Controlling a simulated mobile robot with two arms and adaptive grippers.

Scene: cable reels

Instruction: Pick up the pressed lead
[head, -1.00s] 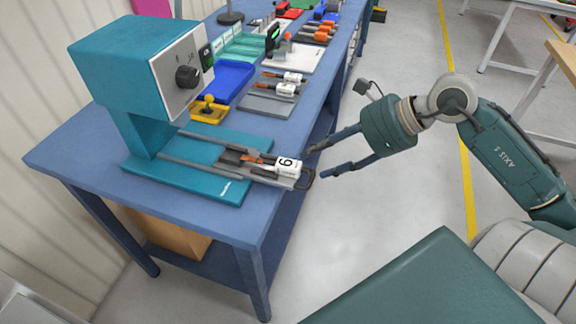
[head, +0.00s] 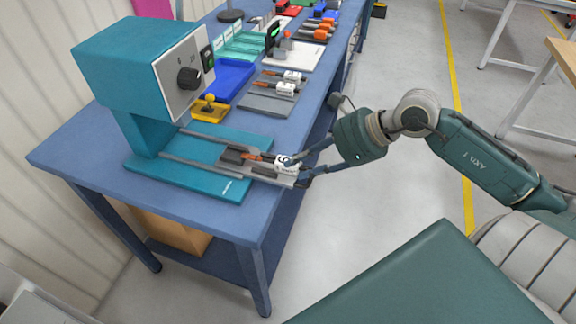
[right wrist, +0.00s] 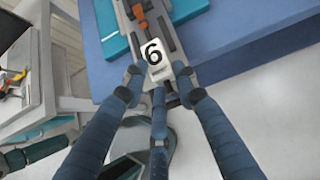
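The lead with a white tag marked 6 (head: 284,163) lies on the grey sliding carriage (head: 234,167) of the teal press (head: 122,62). Orange and dark parts extend from the tag toward the press. The tag also shows in the right wrist view (right wrist: 154,53), with the orange part beyond it. My right gripper (head: 298,169) is at the carriage's outer end, its fingers spread around the tag end. In the right wrist view the fingers (right wrist: 158,82) are apart, with the tag just ahead between them; contact cannot be told. My left gripper is not in view.
The press stands on a blue bench (head: 75,150). Behind are a yellow block with a knob (head: 209,109), a blue tray (head: 228,80) and a grey plate (head: 268,101) with other tagged leads. Open floor (head: 370,230) lies right of the bench.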

